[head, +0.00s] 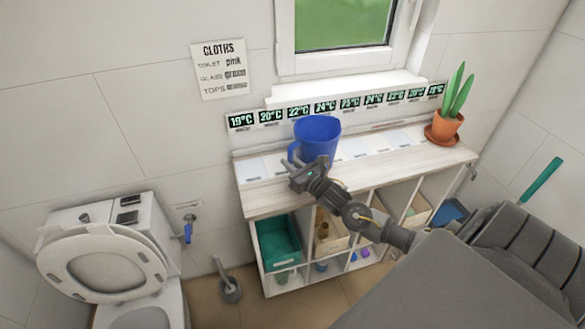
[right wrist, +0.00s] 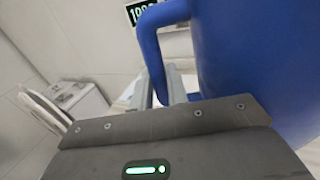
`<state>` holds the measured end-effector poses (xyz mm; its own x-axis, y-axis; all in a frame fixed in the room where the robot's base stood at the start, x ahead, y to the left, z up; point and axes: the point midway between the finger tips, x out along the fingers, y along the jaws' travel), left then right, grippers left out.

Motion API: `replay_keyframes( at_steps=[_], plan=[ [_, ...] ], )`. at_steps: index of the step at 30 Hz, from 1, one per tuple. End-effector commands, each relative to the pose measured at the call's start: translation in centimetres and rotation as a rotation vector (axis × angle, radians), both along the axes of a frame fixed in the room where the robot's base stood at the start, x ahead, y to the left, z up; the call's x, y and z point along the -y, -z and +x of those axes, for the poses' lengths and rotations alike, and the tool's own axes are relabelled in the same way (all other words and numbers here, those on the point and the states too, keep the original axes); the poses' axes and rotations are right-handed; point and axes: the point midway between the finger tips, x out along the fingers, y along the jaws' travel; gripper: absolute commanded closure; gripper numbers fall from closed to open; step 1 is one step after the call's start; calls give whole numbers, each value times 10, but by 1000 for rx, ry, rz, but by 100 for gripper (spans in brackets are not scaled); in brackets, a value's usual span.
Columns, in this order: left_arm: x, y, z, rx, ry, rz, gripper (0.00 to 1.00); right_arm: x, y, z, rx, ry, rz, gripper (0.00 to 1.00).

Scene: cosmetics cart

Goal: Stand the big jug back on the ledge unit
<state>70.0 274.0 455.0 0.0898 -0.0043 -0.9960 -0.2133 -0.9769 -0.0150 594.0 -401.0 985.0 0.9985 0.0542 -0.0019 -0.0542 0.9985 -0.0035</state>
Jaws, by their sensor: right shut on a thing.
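The big blue jug (head: 318,134) is upright over the pale wooden top of the ledge unit (head: 262,205), left of its middle. I cannot tell whether its base touches the top. Its handle faces left. My right gripper (head: 303,172) is at the handle, in front of the jug in the head view. In the right wrist view, the jug's handle (right wrist: 152,50) comes down between the fingers (right wrist: 160,88), which are shut on it, and the jug's body (right wrist: 255,60) fills the right side. My left gripper is not in view.
A potted plant (head: 446,122) stands at the top's right end. A row of temperature displays (head: 325,107) runs along the back. Bins (head: 278,243) fill cubbies below. A toilet (head: 105,265) is at the left. The top right of the jug is clear.

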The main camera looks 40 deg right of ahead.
Motion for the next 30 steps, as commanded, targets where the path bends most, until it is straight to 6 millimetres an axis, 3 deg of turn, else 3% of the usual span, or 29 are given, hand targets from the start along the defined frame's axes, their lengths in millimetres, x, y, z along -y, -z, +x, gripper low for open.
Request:
replay_keyframes(
  at_steps=[5, 12, 25, 26, 30],
  plan=[
    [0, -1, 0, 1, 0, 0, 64, 2, 3, 3, 1, 1, 0, 100],
    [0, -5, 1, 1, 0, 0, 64, 2, 33, 3, 0, 1, 1, 100],
    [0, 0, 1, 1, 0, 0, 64, 2, 40, 3, 1, -1, -1, 100],
    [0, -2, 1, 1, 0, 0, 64, 2, 39, 3, 0, -1, 0, 80],
    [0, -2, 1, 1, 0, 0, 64, 2, 39, 3, 0, -1, 0, 63]
  ],
)
